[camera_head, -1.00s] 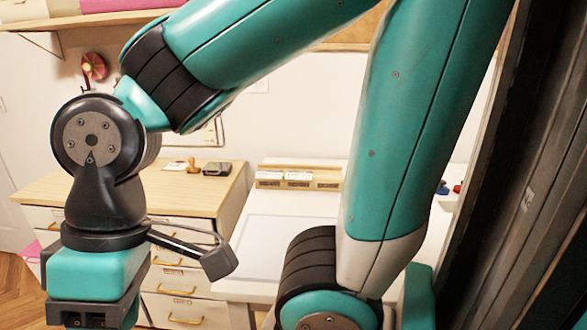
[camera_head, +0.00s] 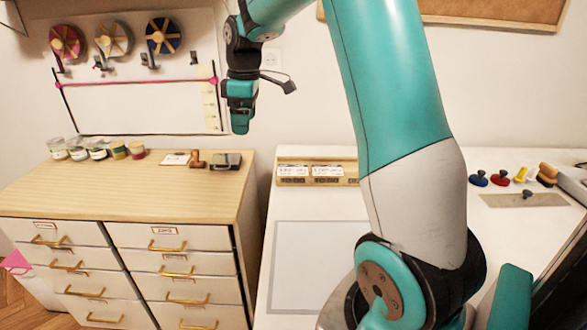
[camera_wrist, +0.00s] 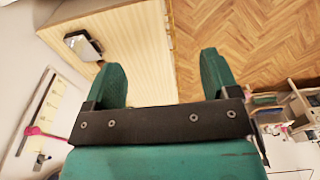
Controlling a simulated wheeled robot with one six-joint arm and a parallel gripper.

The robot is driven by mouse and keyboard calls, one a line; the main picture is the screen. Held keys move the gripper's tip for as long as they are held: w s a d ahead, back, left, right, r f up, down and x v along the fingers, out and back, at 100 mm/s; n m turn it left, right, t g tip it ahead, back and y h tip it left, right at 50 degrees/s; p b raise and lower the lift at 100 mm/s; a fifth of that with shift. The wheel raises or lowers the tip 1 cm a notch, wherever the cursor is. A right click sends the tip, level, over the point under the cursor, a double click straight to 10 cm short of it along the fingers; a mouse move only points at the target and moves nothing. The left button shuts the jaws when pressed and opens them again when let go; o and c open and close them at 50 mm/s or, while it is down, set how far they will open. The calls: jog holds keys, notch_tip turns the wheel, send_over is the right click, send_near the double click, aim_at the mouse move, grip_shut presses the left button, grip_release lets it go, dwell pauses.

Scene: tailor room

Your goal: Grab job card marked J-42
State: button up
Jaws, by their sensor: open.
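White cards stand in a wooden rack (camera_head: 318,182) on the white table against the back wall. Two show, a left card (camera_head: 292,171) and a right card (camera_head: 327,171). Their markings are too small to read, so I cannot tell which is J-42. My gripper (camera_head: 240,130) is raised in front of the back wall, above and left of the rack. In the wrist view its two green fingers (camera_wrist: 160,65) are spread apart with nothing between them. The rack is not seen in the wrist view.
A wooden-topped drawer cabinet (camera_head: 130,185) stands left of the table, with jars (camera_head: 97,150), a wooden stamp (camera_head: 197,159) and a dark stamp pad (camera_head: 226,161). Coloured knobbed items (camera_head: 500,178) lie at the table's right. The grey mat (camera_head: 315,265) is bare.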

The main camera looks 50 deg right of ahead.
send_over(293, 170)
notch_tip(293, 170, down, 4)
jog(key=shift+g+h, duration=0.3)
jog(key=shift+g, duration=0.1)
notch_tip(293, 170, down, 11)
jog(key=p, duration=0.3)
jog(key=shift+r, duration=0.2)
jog(key=shift+w+f+p, duration=0.1)
jog(key=shift+f+p, duration=1.4)
jog(key=shift+f, duration=1.6)
jog(key=c, duration=0.7)
